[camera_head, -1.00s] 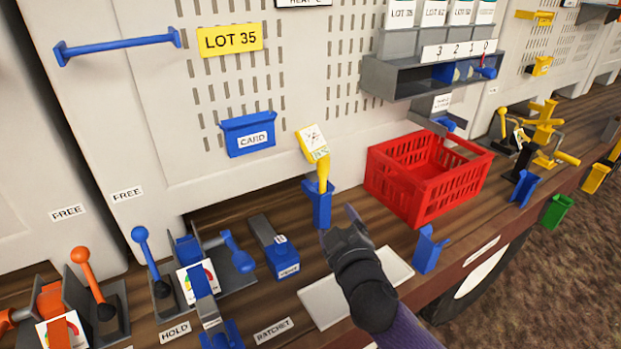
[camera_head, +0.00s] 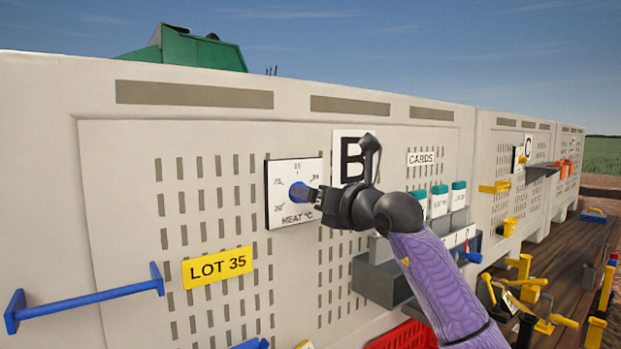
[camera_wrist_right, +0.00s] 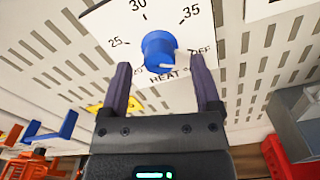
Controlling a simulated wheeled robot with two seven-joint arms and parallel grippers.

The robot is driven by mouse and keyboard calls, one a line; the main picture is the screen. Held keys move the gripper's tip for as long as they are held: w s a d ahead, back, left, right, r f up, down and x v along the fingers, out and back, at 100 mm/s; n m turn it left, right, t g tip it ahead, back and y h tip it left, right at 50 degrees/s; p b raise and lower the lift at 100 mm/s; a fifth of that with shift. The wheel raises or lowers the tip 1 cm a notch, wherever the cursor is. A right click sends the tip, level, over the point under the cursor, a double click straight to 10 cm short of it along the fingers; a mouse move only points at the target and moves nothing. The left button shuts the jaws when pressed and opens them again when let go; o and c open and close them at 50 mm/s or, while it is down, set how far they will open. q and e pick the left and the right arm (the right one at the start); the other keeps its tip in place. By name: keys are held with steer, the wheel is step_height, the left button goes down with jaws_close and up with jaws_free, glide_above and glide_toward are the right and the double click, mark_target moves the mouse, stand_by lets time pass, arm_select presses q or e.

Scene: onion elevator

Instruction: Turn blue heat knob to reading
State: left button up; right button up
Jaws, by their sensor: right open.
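The blue heat knob (camera_head: 298,193) sits on a white dial plate (camera_head: 283,222) marked HEAT °C on the pale panel. In the right wrist view the knob (camera_wrist_right: 160,50) shows a white pointer mark on its lower right side, toward the OFF label. The dial plate there shows 25, 30 and 35. My right gripper (camera_head: 312,200) is at the knob in the head view. In the wrist view its two fingers (camera_wrist_right: 165,85) are spread apart, one to each side of the knob, with gaps showing between them and it. My left gripper is out of view.
A yellow LOT 35 sign (camera_head: 217,267) and a blue bar (camera_head: 90,301) are on the panel below left. A red crate (camera_head: 405,338) shows at the bottom.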

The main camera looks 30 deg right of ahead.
steer(key=shift+w+a, duration=0.1)
steer(key=shift+w, duration=0.5)
jaws_close()
steer(key=shift+n, duration=0.3)
steer(key=n, duration=1.1)
steer(key=shift+a, duration=0.1)
steer(key=shift+n, duration=0.3)
